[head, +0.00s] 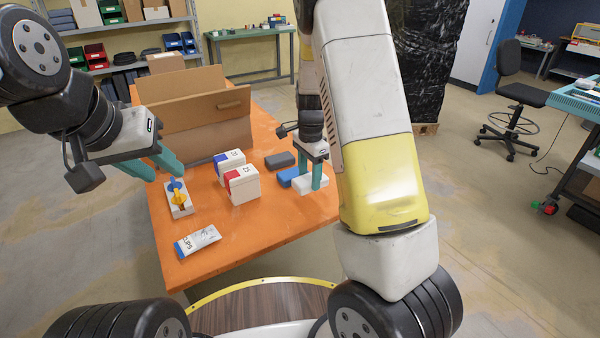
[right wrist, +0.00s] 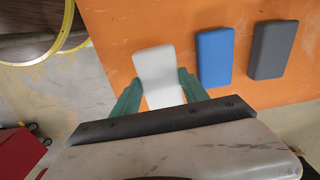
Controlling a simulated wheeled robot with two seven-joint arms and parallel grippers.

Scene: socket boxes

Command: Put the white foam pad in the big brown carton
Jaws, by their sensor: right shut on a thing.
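The white foam pad (head: 304,188) lies at the right part of the orange table, beside a blue pad (head: 287,177). My right gripper (head: 317,178) comes down on it and is shut on it. In the right wrist view, the white foam pad (right wrist: 154,64) sits between the two green fingers (right wrist: 160,92), its far end sticking out. The big brown carton (head: 205,140) stands open at the back left of the table. My left gripper (head: 165,172) is open and empty, in the air over the table's left edge, in front of the carton.
A dark grey pad (head: 279,160) lies behind the blue one. Two white boxes, with red (head: 243,186) and blue (head: 226,160) marks, stand mid-table. A white base with blue and yellow parts (head: 179,205) and a labelled packet (head: 198,241) lie at the left.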

